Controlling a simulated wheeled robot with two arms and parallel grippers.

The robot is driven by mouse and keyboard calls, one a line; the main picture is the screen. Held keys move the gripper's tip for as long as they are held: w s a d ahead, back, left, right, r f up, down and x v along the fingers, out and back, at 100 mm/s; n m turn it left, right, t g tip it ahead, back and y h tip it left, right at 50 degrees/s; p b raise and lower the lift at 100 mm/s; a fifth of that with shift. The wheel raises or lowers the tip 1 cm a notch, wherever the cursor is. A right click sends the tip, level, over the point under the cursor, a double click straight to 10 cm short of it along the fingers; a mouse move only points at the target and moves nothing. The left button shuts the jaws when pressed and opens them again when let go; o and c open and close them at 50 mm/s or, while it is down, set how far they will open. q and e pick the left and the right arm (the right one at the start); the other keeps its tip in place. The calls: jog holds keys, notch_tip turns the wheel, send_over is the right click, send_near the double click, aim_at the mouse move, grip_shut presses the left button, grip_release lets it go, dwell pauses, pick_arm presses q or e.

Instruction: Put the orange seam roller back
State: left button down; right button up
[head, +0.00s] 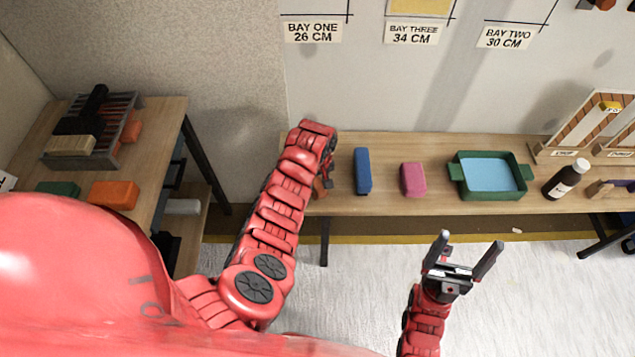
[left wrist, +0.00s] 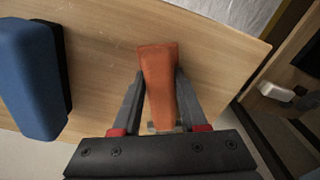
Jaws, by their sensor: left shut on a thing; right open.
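The orange seam roller (left wrist: 158,78) is between the two fingers of my left gripper (left wrist: 160,95) in the left wrist view. Its orange body narrows toward the gripper's palm, where a small greyish part shows. In the head view my left gripper (head: 326,178) is over the left end of the back table, and a bit of the orange roller (head: 319,187) shows there, mostly hidden by the arm. I cannot tell whether it touches the tabletop. My right gripper (head: 461,262) is open and empty over the floor in front of the table.
On the back table (head: 445,205) stand a blue block (head: 362,171), a pink block (head: 413,179), a green tray (head: 460,191), a dark bottle (head: 566,178) and a wooden rack (head: 540,150). The left table (head: 163,140) holds a dark rack (head: 55,160), a green block (head: 58,188) and an orange block (head: 113,194).

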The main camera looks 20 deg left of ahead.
pick_arm(q)
jog(key=shift+f, duration=0.1)
jog(key=shift+c, duration=2.2)
grip_release()
